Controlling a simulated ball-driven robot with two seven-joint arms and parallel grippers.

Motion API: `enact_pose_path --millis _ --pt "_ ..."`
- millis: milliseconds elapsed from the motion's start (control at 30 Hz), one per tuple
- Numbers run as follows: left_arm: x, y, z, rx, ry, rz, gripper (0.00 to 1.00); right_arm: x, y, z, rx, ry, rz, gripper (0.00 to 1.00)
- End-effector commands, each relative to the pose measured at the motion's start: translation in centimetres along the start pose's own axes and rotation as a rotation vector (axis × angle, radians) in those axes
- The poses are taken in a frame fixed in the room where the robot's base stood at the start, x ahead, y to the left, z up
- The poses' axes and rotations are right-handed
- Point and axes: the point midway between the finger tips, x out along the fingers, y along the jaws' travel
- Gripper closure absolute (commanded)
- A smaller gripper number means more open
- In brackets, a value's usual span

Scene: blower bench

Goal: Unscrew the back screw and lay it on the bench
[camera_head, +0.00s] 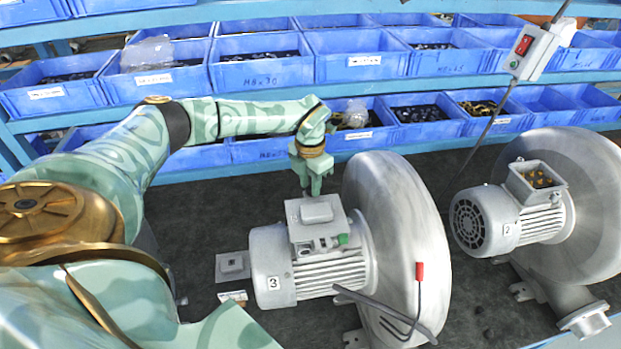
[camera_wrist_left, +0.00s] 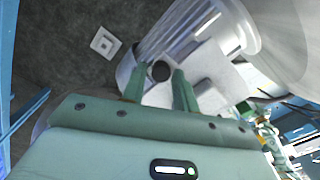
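The blower marked 3 (camera_head: 310,275) stands on the bench (camera_head: 185,225), with a grey terminal box (camera_head: 305,235) on top of its motor. My left gripper (camera_head: 313,190) points down at the back edge of this box. In the left wrist view its two fingers (camera_wrist_left: 158,88) are apart. A dark round spot (camera_wrist_left: 160,71) shows between the fingertips; I cannot tell whether it is the back screw's head or a hole. In the head view the fingers and box hide the back screw. My right gripper does not clearly show.
A square grey part (camera_head: 232,266) lies left of the motor. A red-ended cable (camera_head: 420,272) hangs by the blower housing. A second blower (camera_head: 510,215), its box open, stands right. Blue bins (camera_head: 262,62) fill the rack behind. Dark bench at left is mostly clear.

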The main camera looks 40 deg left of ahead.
Motion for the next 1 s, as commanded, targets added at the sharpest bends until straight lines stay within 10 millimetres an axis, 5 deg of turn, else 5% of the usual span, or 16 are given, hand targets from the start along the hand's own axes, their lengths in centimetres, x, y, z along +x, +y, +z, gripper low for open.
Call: enact_pose_path --millis 100,233,500,1000 --pt "-0.01 0.01 -0.01 -0.002 0.0 0.0 0.71 0.0 -0.01 0.01 0.0 0.0 0.0 0.56" --pt "-0.01 0.03 -0.01 -0.003 0.0 0.001 1.0 0.0 -0.01 0.01 0.0 0.0 0.0 0.56" --pt "-0.01 0.06 -0.02 -0.068 0.0 0.001 1.0 -0.01 0.0 0.02 -0.001 0.0 0.0 0.56" --pt "-0.08 0.1 0.0 -1.216 -0.002 0.001 1.0 -0.02 0.2 0.09 -0.002 -0.001 0.002 0.56"
